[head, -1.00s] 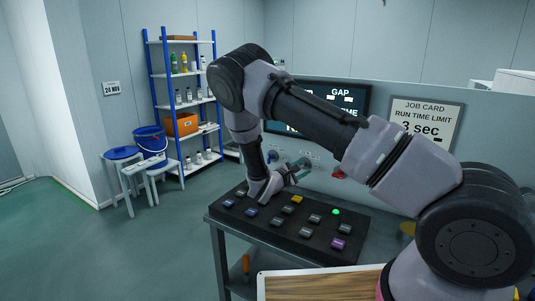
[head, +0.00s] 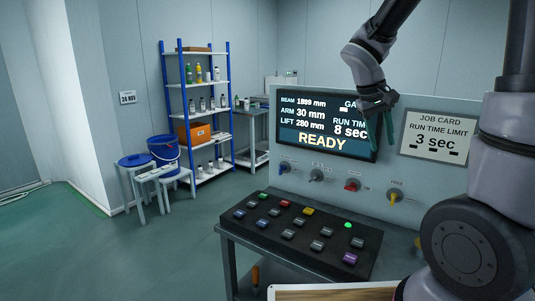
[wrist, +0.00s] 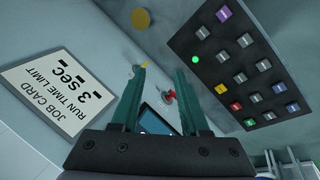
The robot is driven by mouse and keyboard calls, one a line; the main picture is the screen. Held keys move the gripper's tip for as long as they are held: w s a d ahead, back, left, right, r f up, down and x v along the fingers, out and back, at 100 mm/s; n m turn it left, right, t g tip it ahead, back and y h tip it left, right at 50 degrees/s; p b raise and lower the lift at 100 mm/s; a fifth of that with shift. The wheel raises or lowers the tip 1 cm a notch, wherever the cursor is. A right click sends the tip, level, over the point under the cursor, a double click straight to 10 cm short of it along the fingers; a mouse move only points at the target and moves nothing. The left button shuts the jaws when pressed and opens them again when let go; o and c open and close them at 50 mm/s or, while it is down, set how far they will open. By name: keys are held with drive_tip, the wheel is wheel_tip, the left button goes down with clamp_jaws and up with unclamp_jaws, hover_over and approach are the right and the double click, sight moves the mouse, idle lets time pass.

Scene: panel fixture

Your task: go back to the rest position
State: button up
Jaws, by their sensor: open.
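My gripper (head: 381,133) is raised in front of the right part of the display screen (head: 318,122), with its green fingers pointing down. In the wrist view my gripper (wrist: 160,75) shows two separated green fingers with nothing between them. The screen reads "READY", beam 1899 mm, arm 30 mm, lift 280 mm and run time 8 sec; its upper right part is hidden by my gripper. The black button box (head: 300,234) with several coloured buttons and a lit green lamp (head: 348,225) lies below, clear of my gripper.
Knobs on the panel include a blue one (head: 284,168), a red one (head: 352,185) and a yellow one (head: 396,195). A job card (head: 438,139) reads "RUN TIME LIMIT 3 sec". A shelf (head: 197,110), stools and a blue bucket (head: 163,149) stand at the left.

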drive_tip(key=s+a+r+m+t+y, duration=0.4)
drive_tip(key=s+a+r+t+y, duration=0.1)
drive_tip(key=s+r, duration=0.7)
drive_tip(key=shift+s+a+m+t+y, duration=0.2)
drive_tip(key=shift+s+m+t+y, duration=0.1)
drive_tip(key=shift+s+t+y, duration=0.25)
clamp_jaws()
idle(0.9)
